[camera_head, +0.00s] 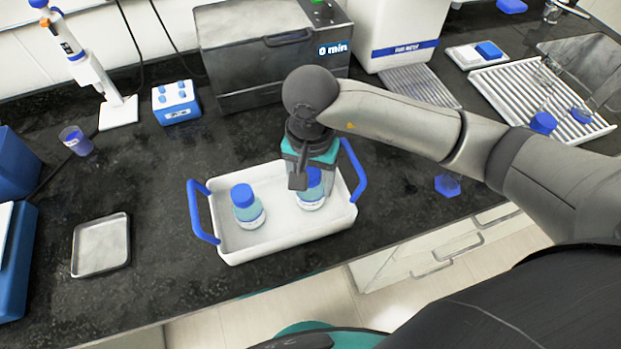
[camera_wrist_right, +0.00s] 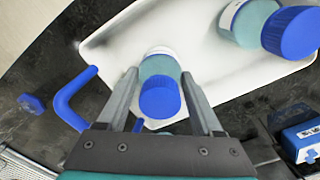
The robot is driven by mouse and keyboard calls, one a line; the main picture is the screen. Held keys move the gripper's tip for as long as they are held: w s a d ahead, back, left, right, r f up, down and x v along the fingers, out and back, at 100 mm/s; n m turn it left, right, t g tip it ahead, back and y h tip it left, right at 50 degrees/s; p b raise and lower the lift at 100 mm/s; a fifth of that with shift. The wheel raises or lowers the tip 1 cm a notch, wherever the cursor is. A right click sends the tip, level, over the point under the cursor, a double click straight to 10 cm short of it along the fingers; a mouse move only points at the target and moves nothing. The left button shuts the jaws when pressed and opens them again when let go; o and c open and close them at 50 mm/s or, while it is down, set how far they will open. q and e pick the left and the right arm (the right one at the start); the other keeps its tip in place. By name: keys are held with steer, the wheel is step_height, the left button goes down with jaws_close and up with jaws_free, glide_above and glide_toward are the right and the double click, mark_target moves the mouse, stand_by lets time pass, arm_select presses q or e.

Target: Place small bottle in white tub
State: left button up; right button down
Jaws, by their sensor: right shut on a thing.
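The white tub (camera_head: 238,250) with blue side handles stands on the dark counter. A bottle with a blue cap (camera_head: 247,207) stands upright in its left part; it is the larger one at the top right of the wrist view (camera_wrist_right: 250,22). My right gripper (camera_head: 311,186) reaches down into the tub's right part. It is shut on the small bottle (camera_head: 311,201), whose blue cap (camera_wrist_right: 160,98) sits between the fingers in the wrist view. The small bottle is upright inside the tub walls; whether its base touches the floor I cannot tell. My left gripper is not in view.
A grey tray (camera_head: 101,245) lies left of the tub, with a small beaker (camera_head: 75,141) behind it. A blue-and-white block (camera_head: 176,102) and a water bath (camera_head: 265,50) stand behind the tub. A drying rack (camera_head: 545,98) is at the right.

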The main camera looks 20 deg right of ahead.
steer(key=shift+f, duration=0.1)
steer(key=shift+c, duration=0.2)
jaws_free()
step_height(320, 180, up, 12)
steer(key=shift+r, duration=0.15)
stand_by(0.5)
